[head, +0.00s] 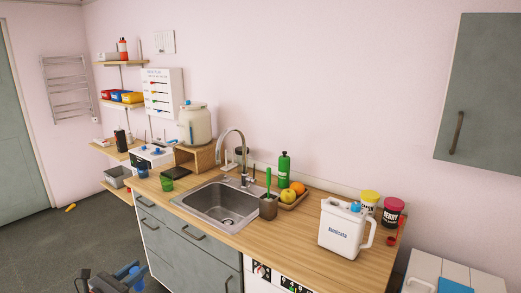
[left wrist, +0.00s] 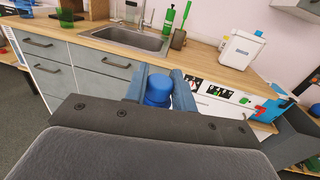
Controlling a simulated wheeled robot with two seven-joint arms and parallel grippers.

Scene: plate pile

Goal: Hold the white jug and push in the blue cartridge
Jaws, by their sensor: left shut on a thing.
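The white jug (head: 340,230) with a blue cap and dark lettering stands upright on the wooden counter, right of the sink. It also shows at the upper right of the left wrist view (left wrist: 242,48). My left gripper (head: 128,275) is low at the bottom left of the head view, in front of the counter and well away from the jug. In the left wrist view its blue fingers (left wrist: 160,76) are shut on a round blue piece, which looks like the blue cartridge (left wrist: 158,92). Its lower part is hidden by the gripper body. My right gripper is not in view.
The steel sink (head: 202,201) with its tap lies left of the jug. A green bottle (head: 284,168), fruit on a tray and a brush holder (head: 268,207) stand between them. Yellow-lidded and red tubs (head: 392,211) stand close right of the jug. The counter's front edge lies beyond my left gripper.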

